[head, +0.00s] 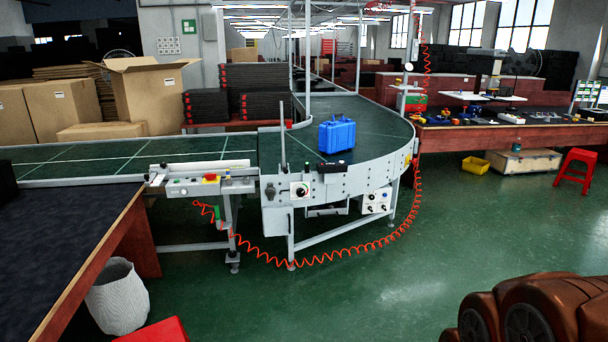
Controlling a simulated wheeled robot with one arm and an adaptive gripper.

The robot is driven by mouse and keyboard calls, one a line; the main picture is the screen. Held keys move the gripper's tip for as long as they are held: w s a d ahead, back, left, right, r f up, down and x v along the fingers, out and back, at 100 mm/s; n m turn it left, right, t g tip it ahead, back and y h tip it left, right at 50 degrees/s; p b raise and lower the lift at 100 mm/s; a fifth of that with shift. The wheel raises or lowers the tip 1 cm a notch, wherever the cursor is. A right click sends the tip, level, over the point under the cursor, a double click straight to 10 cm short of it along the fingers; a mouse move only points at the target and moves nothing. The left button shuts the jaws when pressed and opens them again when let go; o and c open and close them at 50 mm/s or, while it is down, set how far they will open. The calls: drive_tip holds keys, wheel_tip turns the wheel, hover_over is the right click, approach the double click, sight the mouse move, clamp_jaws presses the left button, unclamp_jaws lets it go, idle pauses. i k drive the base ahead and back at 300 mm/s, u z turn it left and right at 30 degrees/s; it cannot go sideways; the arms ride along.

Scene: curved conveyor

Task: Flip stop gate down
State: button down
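The curved conveyor (385,125) has a dark green belt and a pale grey frame. A thin grey upright bar (282,135) stands at its near edge and may be the stop gate, though I cannot tell for sure. A small black block (332,168) sits on the near rim to its right. A blue case (337,135) stands upright on the belt, to the right of the bar and apart from it. My gripper is not in view.
A control box with a round knob (300,190) is on the conveyor's side. A red coiled hose (345,250) hangs below the conveyor. A dark-topped table (60,240) and a white bin (117,297) are at left. Green floor (350,295) is open in front.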

sight(283, 165)
drive_tip(key=i, duration=3.65)
drive_tip(key=u, duration=1.7)
